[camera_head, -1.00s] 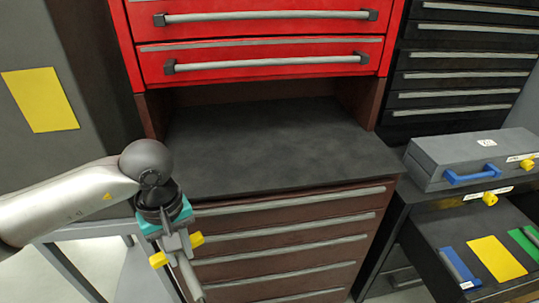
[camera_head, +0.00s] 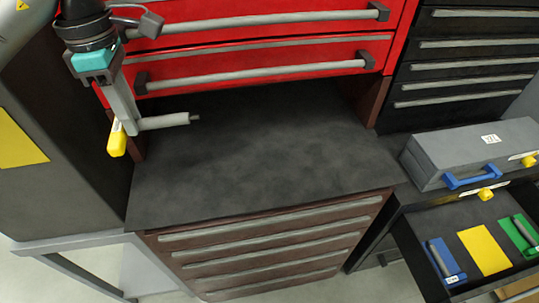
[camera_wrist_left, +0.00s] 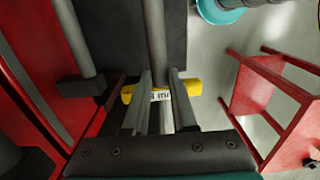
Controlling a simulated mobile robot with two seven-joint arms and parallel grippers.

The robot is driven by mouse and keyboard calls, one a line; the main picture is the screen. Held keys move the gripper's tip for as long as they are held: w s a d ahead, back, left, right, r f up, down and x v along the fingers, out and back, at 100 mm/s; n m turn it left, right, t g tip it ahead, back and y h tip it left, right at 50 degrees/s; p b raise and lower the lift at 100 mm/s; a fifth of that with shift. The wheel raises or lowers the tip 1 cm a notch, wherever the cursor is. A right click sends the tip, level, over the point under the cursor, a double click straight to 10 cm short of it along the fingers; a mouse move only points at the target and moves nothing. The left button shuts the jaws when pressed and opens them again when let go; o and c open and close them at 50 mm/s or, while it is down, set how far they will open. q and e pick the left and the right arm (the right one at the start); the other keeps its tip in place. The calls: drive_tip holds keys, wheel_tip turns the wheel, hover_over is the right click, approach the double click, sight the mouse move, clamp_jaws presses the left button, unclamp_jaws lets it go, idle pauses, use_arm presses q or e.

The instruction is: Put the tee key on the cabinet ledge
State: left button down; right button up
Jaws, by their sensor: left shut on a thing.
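My left gripper (camera_head: 124,118) is shut on the tee key, at the upper left of the head view. The tee key has a yellow handle (camera_head: 117,142) and a grey shaft (camera_head: 165,121) pointing right, roughly level, its tip over the rear left of the ledge in the picture. The cabinet ledge (camera_head: 260,160) is a bare dark top beneath the red drawers. The key appears held above it, apart from it. In the left wrist view the labelled yellow handle (camera_wrist_left: 193,87) lies across my left gripper (camera_wrist_left: 160,108), with the shaft (camera_wrist_left: 155,35) running away. My right gripper is not in view.
Red drawers (camera_head: 262,62) with bar handles overhang the ledge's back, close to my left gripper. A grey case (camera_head: 470,150) and an open drawer (camera_head: 415,240) with tools stand at right. A red stool (camera_wrist_left: 262,95) shows in the wrist view.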

use_arm(q)
drive_tip(key=shift+w, duration=0.35)
drive_tip(key=shift+r, duration=0.2)
drive_tip(key=r+p, duration=0.3)
drive_tip(key=shift+s, duration=0.25)
drive_tip(key=shift+g, duration=0.4)
wheel_tip(320, 180, up, 5)
drive_tip(key=p, duration=0.5)
drive_tip(key=shift+w+p, duration=0.1)
drive_tip(key=shift+p, duration=0.25)
drive_tip(key=b, duration=0.3)
hover_over(171, 194)
wheel_tip(171, 194, down, 11)
drive_tip(key=shift+f, duration=0.15)
wheel_tip(171, 194, down, 14)
drive_tip(key=shift+w+r, duration=0.1)
drive_tip(key=shift+r, duration=0.15)
wheel_tip(171, 194, down, 4)
drive_tip(key=shift+r, duration=0.2)
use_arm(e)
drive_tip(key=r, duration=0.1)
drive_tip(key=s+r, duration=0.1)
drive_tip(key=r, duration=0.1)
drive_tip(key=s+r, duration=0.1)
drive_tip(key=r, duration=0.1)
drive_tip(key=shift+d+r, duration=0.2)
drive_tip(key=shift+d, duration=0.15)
